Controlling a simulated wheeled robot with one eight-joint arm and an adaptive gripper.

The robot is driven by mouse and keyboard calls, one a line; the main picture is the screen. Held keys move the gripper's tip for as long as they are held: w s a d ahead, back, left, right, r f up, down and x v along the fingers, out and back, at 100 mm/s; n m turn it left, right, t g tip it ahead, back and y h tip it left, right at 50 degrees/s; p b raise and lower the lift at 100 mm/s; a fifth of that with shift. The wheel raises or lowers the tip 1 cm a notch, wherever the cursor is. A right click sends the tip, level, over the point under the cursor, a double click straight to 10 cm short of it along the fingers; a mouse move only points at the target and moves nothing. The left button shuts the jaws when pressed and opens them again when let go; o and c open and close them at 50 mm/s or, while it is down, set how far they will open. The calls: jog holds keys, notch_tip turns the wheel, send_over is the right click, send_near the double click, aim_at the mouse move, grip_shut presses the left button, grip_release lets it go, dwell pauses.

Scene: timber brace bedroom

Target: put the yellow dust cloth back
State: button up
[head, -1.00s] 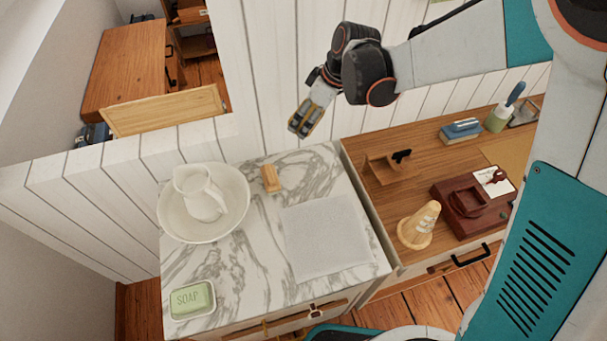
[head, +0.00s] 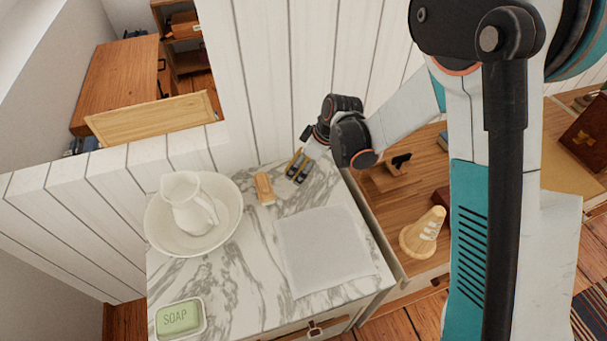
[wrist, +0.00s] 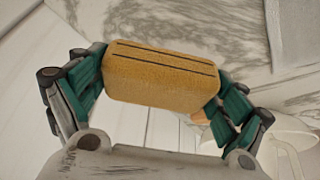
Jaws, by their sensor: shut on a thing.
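The yellow dust cloth (wrist: 160,75) is a folded block with dark stripes along it. It sits between the two teal fingers of my gripper (wrist: 160,80) in the wrist view, pinched at its ends. In the head view my gripper (head: 299,168) is over the back right part of the marble top (head: 245,270), with a little of the cloth showing yellow between its fingers. I cannot tell how far above the marble the cloth is.
A small wooden block (head: 264,188) stands just left of my gripper. A pale grey mat (head: 323,250) lies in front. A white basin (head: 160,232) with a jug (head: 187,203) and a soap dish (head: 201,318) are left.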

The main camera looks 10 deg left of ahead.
jog(key=shift+f+b, duration=0.6)
jog(key=shift+f, duration=1.5)
jog(key=shift+f, duration=0.1)
jog(key=o, duration=0.8)
jog(key=shift+o, duration=0.2)
